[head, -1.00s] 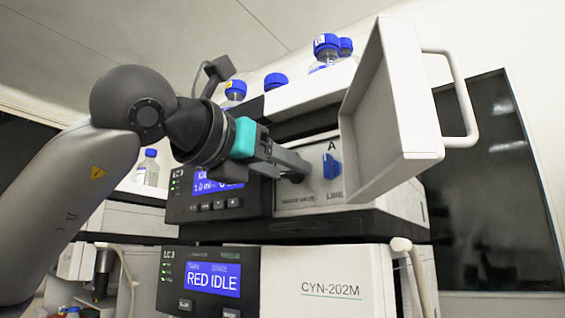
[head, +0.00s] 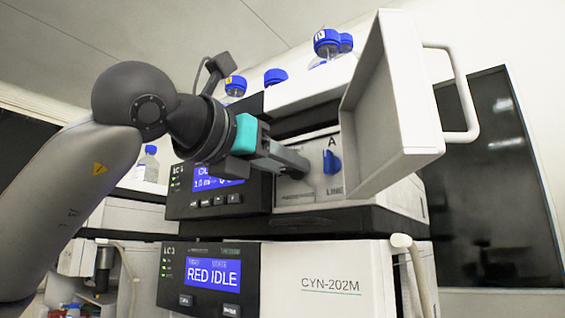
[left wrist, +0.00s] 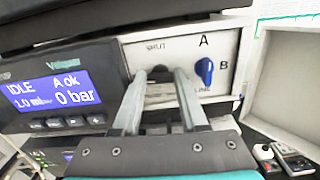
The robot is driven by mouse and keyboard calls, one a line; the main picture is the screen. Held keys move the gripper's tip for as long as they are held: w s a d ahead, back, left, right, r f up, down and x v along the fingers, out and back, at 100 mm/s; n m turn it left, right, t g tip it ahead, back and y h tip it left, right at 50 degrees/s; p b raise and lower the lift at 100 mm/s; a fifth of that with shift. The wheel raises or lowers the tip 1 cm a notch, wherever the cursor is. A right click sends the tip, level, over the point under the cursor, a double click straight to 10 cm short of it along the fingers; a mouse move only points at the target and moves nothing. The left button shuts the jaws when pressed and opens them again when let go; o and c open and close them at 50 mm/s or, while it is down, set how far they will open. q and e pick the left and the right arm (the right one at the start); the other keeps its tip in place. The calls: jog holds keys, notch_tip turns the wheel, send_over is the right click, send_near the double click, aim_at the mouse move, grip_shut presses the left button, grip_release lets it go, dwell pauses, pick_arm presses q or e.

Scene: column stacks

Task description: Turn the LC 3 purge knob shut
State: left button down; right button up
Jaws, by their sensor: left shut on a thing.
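The pump's white front panel (head: 318,183) stands behind an open white door. A dark round purge knob (left wrist: 160,73) shows between my left fingertips (left wrist: 160,78) in the left wrist view. My left gripper (head: 300,170) is shut on this knob; in the head view the fingers and wrist hide most of it. The knob's exact turn angle cannot be told. A blue selector knob (head: 332,162), marked A and B, sits just right of it and also shows in the left wrist view (left wrist: 204,71). My right gripper is not in view.
The open door (head: 415,90) with its handle (head: 462,95) stands close right of the gripper. The upper display (left wrist: 50,98) reads IDLE, 0 bar. Blue-capped bottles (head: 327,42) stand on top.

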pick_arm(q)
jog(key=shift+m, duration=0.4)
jog(key=m, duration=0.3)
jog(key=shift+m, duration=0.3)
jog(key=m+p, duration=0.1)
jog(key=m, duration=0.3)
jog(key=shift+s+d+m, duration=0.1)
jog(key=shift+m, duration=0.2)
jog(key=m, duration=0.4)
jog(key=shift+f+m+p, duration=0.1)
jog(key=shift+m+p, duration=0.5)
jog(key=shift+m, duration=1.5)
jog(key=shift+f, duration=0.1)
jog(key=c, duration=0.7)
grip_release()
